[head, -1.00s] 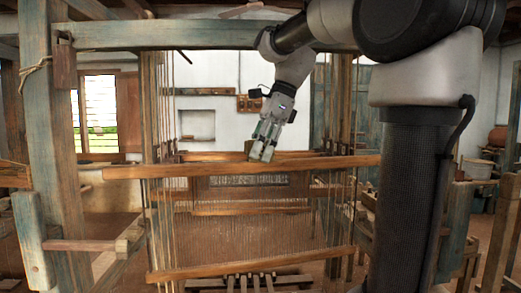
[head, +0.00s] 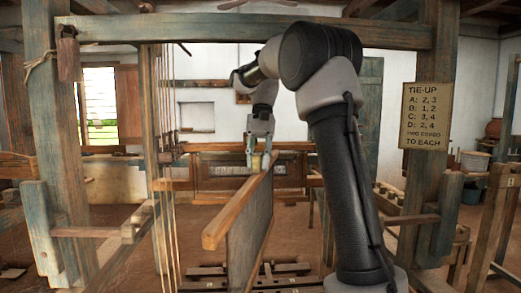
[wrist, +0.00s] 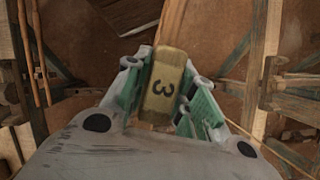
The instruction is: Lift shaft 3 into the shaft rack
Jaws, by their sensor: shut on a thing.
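Shaft 3 (head: 238,212) is a wooden bar with a grey-brown sheet of heddles below it. My gripper (head: 256,158) is shut on a block on top of its upper bar. In the wrist view the tan block marked "3" (wrist: 165,80) sits between the green-padded fingers (wrist: 166,100). The shaft hangs roughly upright in the head view, one end pointing towards the camera and left. Its lower edge is near the treadles, and I cannot tell whether it touches them.
The loom's left post (head: 62,150), top beam (head: 250,30) and right post (head: 420,130) frame the space. Hanging cords (head: 165,130) stand left of the shaft. Treadles (head: 285,270) lie low. A tie-up sign (head: 426,116) is on the right post. Wooden posts (head: 492,225) stand at far right.

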